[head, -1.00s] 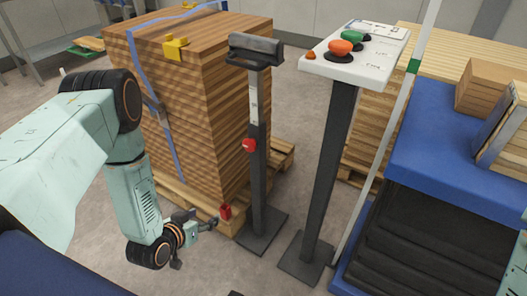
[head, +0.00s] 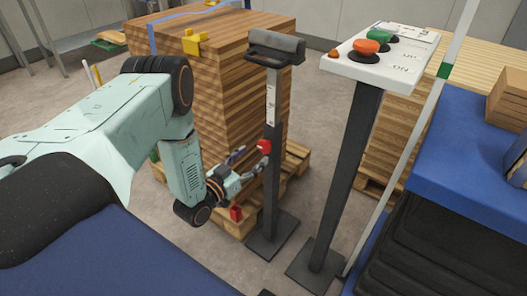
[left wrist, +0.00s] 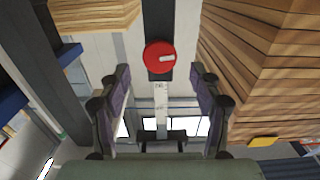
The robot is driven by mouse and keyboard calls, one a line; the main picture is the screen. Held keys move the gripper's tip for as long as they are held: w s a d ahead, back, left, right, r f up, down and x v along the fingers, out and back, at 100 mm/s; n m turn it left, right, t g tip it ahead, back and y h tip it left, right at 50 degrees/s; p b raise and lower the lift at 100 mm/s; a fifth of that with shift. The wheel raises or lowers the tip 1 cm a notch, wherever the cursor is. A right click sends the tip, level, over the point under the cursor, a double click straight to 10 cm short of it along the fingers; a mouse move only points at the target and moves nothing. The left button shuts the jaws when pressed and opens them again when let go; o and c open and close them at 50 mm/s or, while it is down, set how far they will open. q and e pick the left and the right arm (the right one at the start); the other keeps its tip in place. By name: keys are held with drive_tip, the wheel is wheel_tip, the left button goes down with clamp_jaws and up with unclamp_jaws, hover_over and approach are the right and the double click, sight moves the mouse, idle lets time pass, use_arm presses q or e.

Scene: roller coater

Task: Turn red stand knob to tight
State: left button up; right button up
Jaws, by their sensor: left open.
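The red stand knob (head: 264,146) sits on the side of a dark post stand (head: 271,190) with a roller-like black top, below a white scale strip. In the left wrist view the round red knob (left wrist: 158,58) carries a short white mark and shows between and beyond the fingertips. My left gripper (head: 252,164) is open, empty and close to the knob, pointing at it. Its two fingers (left wrist: 160,75) stand apart on either side of the post in the left wrist view. I see no contact with the knob. My right gripper is not in view.
A strapped wood stack (head: 215,90) on a pallet stands behind the stand, with a red piece (head: 236,213) low down. A control panel (head: 380,52) with red and green buttons stands to the right. A blue-topped table (head: 465,135) is further right.

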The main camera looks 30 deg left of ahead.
sight(263, 149)
use_arm(q)
drive_tip(key=w+b, duration=0.1)
drive_tip(key=w, duration=0.3)
drive_tip(key=shift+w+d+f, duration=0.1)
drive_tip(key=shift+w+f, duration=0.05)
drive_tip(key=shift+w, duration=0.1)
drive_tip(key=shift+w+d, duration=0.1)
drive_tip(key=shift+w, duration=0.2)
drive_tip(key=c, duration=1.1)
